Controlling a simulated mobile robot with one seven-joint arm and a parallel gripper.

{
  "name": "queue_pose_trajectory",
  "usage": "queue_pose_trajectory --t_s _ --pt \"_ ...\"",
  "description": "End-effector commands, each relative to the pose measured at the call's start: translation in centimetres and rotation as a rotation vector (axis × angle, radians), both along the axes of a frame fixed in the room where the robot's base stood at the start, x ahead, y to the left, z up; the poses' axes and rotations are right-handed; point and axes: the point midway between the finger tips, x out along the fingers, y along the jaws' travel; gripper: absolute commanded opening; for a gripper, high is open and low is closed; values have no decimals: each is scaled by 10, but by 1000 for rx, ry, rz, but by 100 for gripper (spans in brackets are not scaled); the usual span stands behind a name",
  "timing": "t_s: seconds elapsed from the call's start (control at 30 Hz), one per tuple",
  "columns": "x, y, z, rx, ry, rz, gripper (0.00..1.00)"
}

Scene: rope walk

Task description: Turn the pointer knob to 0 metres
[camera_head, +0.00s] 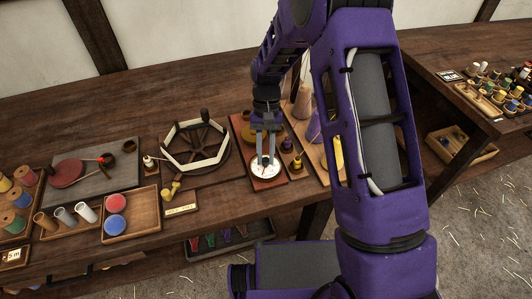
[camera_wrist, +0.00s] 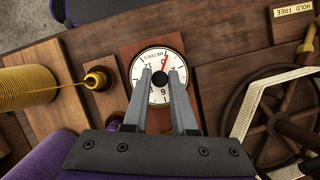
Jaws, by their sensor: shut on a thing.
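The round white dial (camera_head: 258,173) is mounted on a reddish-brown wooden board near the table's front edge. In the wrist view the dial (camera_wrist: 141,63) shows upside down, with black numerals and the word METRES. A dark knob (camera_wrist: 159,78) sits at its centre. My gripper (camera_wrist: 160,77) points down over the dial with its two grey fingers closed on the sides of the knob. A thin red pointer (camera_wrist: 165,61) reaches from the knob toward the dial's upper rim, slightly right of centre. The fingers hide part of the dial, and the numeral at the pointer's tip is too small to read surely.
A spoked wheel (camera_head: 193,147) with a pale rim stands left of the dial. A small yellow spool (camera_wrist: 96,80) with a thread sits close by on the other side. A tray (camera_head: 145,208) holds red and blue discs. Loose cones and spools crowd the board to the right.

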Motion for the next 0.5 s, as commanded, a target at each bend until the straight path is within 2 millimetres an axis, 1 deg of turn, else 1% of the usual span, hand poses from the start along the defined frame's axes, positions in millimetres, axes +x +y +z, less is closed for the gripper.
queue_pose_trajectory --t_s 0.2,0.5 --pt "0 0 0 -1 0 73 0" --pt "0 0 0 0 0 102 0"
